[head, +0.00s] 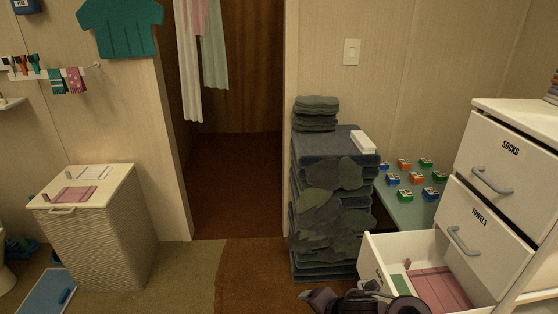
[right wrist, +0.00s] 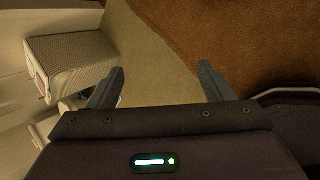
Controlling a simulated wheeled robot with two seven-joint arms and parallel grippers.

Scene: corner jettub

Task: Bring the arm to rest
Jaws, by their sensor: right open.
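My right gripper (right wrist: 160,88) shows in the right wrist view with its two dark fingers spread wide apart and nothing between them. Beyond the fingers are the tan floor and a brown rug, with a wicker hamper (right wrist: 75,55) to the left. In the head view a dark part of my arm (head: 375,302) shows at the bottom edge, in front of the open drawer (head: 398,250); its fingers cannot be made out there. My left gripper is in neither view.
The open drawer juts from the white cabinet (head: 510,165) at right. A tall stack of folded dark cloths (head: 325,235) stands beside it. A wicker hamper (head: 100,245) stands at left.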

